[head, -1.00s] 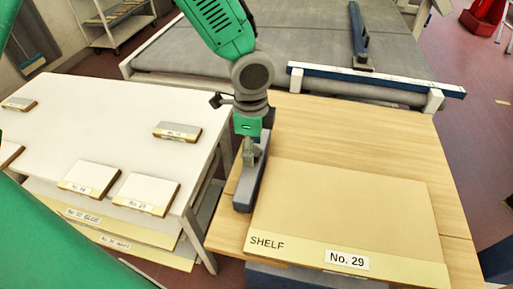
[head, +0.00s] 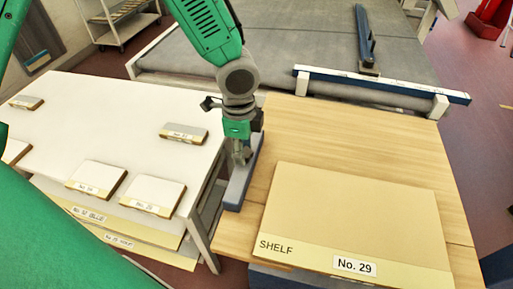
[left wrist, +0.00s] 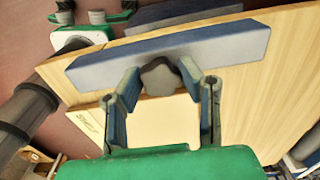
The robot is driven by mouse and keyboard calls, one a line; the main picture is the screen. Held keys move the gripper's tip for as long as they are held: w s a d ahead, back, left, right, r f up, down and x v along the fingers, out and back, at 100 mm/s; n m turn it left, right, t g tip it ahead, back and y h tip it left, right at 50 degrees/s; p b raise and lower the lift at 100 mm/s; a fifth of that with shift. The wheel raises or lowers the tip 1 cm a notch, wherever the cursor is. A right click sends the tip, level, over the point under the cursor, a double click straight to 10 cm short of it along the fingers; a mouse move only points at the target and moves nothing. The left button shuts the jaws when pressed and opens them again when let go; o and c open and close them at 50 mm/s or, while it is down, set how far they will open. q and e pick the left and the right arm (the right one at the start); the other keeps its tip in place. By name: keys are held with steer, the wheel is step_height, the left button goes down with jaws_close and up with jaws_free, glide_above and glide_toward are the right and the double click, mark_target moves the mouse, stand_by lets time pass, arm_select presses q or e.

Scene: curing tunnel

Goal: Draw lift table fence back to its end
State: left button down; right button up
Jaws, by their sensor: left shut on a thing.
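The lift table (head: 330,135) has a light wooden top. Its fence (head: 233,190), a blue-grey bar, lies along the left edge of that top; it also spans the left wrist view (left wrist: 225,45). My left gripper (head: 241,155) is on the fence from above. In the left wrist view its two fingers (left wrist: 160,80) are shut on a dark lobed knob (left wrist: 160,76) on the fence. A tan board (head: 355,215) marked "SHELF No. 29" lies right of the fence, with a strip of bare wood between them. My right gripper is not in view.
A white table (head: 110,125) with several small labelled boards stands close on the left, with a narrow gap to the lift table. Behind is a grey conveyor bed (head: 270,50) with a blue-and-white bar (head: 385,85) across its front. Red floor is clear at right.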

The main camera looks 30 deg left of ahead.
mark_target(244, 150)
arm_select(q)
steer(key=shift+a, duration=0.2)
steer(key=c, duration=1.3)
jaws_free()
steer(key=shift+w+d+r, duration=0.1)
steer(key=shift+d, duration=0.1)
steer(key=shift+o, duration=1)
steer(key=shift+d, duration=0.15)
steer(key=shift+a, duration=0.3)
step_height(244, 150, up, 12)
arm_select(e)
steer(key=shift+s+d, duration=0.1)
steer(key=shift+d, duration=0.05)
